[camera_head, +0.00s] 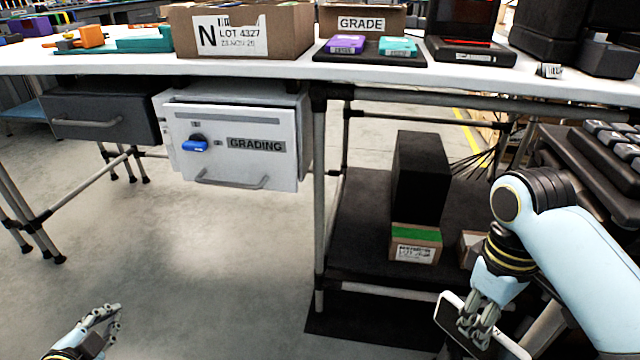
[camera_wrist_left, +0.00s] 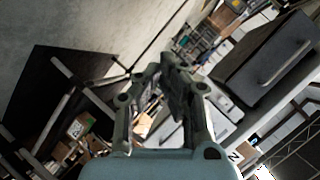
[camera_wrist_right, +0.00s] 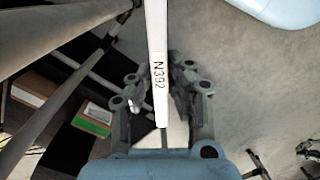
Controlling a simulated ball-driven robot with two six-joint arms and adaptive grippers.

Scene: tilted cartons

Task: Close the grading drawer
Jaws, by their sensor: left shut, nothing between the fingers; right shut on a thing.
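The grading drawer (camera_head: 225,160) is a pale grey box under the table, with a GRADING label, a blue knob or latch and a bar handle (camera_head: 232,183) low on its front. Its front stands forward of the housing, and part of its side shows at the right. My left gripper (camera_head: 115,315) is low at the left, well apart from the drawer, shut and empty. It also shows shut in the left wrist view (camera_wrist_left: 175,70). My right gripper (camera_head: 478,325) is shut on a thin white plate (camera_head: 449,312), marked N392 on its edge in the right wrist view (camera_wrist_right: 158,75).
A dark grey drawer (camera_head: 100,115) hangs left of the grading drawer. Table legs and a lower shelf with a black box (camera_head: 419,175) and a green-topped carton (camera_head: 415,245) stand right of it. A LOT 4327 carton (camera_head: 290,35) is on the tabletop. The floor in front is clear.

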